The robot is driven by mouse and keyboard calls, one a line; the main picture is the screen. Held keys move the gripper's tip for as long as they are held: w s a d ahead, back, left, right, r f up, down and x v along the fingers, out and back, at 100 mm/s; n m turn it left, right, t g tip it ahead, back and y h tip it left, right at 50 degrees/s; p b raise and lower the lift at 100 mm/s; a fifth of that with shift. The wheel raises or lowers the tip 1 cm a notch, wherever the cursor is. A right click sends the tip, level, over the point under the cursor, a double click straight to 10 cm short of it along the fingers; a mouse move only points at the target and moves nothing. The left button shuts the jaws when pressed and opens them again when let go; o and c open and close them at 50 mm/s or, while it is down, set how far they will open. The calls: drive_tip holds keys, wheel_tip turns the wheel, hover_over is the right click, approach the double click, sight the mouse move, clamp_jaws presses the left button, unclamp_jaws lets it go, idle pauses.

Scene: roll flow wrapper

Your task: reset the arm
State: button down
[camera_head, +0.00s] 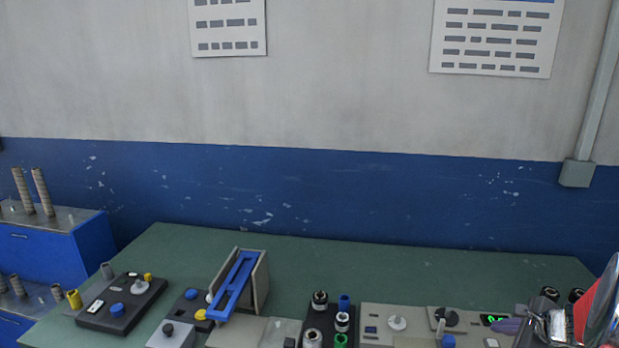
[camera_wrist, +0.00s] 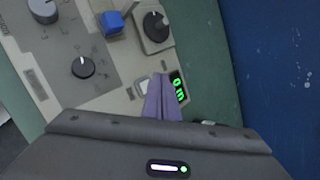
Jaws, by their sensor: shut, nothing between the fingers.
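My gripper (camera_wrist: 161,100) shows in the wrist view as two purple fingers pressed together, with nothing between them. In the head view my gripper (camera_head: 508,326) is at the lower right, its purple fingers over the right part of the bench. The fingertips overlap the edge of a grey control panel (camera_wrist: 112,62) beside a small green-lit display (camera_wrist: 178,87). I cannot tell whether they touch it. Most of my arm is cut off at the right edge of the head view.
The green bench (camera_head: 370,270) is clear toward the blue wall. Along its front stand a black button box (camera_head: 122,303), a blue slotted frame (camera_head: 236,287) in a grey holder and a black connector block (camera_head: 327,328). A black knob (camera_wrist: 156,26) and a blue button (camera_wrist: 111,21) are near my fingers.

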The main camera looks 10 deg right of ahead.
drive_tip(key=s+a+n, duration=0.1)
drive_tip(key=a, duration=0.1)
drive_tip(key=s+a+n+g+y, duration=0.1)
drive_tip(key=a, duration=0.1)
drive_tip(key=s+a+f+n, duration=0.1)
drive_tip(key=a+n, duration=0.1)
drive_tip(key=shift+s+g+y, duration=0.15)
drive_tip(key=shift+g+y, duration=0.15)
drive_tip(key=shift+g, duration=0.1)
drive_tip(key=s+a+r+n, duration=0.4)
drive_tip(key=a+n, duration=0.3)
drive_tip(key=a, duration=0.4)
drive_tip(key=s+a+r+n+g, duration=0.1)
drive_tip(key=s+a+r+n, duration=0.4)
drive_tip(key=a+n, duration=0.3)
drive_tip(key=s+a+r+n+h, duration=0.1)
drive_tip(key=s+a+r+n, duration=0.4)
drive_tip(key=a, duration=1)
wheel_tip(320, 180, up, 2)
drive_tip(key=shift+s+a+r+n, duration=0.1)
drive_tip(key=shift+s+a+n, duration=0.15)
drive_tip(key=shift+n, duration=0.95)
